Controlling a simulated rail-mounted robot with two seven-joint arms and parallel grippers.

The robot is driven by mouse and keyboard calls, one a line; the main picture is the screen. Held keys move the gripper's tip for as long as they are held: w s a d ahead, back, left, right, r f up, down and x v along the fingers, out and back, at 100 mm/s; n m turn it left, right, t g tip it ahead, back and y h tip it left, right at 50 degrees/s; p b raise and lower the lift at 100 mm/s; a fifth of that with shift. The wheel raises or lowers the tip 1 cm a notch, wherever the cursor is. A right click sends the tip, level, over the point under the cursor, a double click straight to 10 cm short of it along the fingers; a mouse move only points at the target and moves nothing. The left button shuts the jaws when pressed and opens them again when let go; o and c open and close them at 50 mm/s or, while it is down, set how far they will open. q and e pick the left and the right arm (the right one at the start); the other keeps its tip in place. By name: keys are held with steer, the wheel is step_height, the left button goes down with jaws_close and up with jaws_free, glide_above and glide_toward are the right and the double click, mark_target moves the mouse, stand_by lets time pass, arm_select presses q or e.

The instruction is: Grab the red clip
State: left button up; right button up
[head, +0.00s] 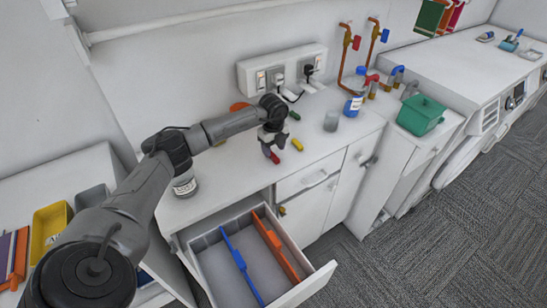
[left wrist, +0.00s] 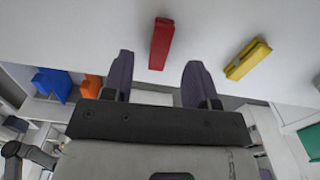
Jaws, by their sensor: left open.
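The red clip (head: 274,158) lies on the white counter just in front of my left gripper (head: 273,146). In the left wrist view the red clip (left wrist: 161,43) is seen whole, just past the fingertips and in line with the gap between them. My left gripper (left wrist: 158,72) is open there, with nothing between its dark purple fingers. In the head view the gripper is small and partly hides the clip area. My right gripper is not in view.
A yellow clip (head: 297,144) lies to the right of the gripper, and a green clip (head: 294,115) lies behind it. Below, an open drawer (head: 205,240) holds blue and orange items. A grey cup (head: 331,121) stands right.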

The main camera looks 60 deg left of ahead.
mark_target(273, 155)
arm_select(q)
step_height(273, 155, down, 3)
steer(key=shift+d+f, duration=0.1)
steer(key=shift+f, duration=0.1)
steer(key=shift+c, duration=0.2)
jaws_close()
steer(key=shift+r, duration=0.1)
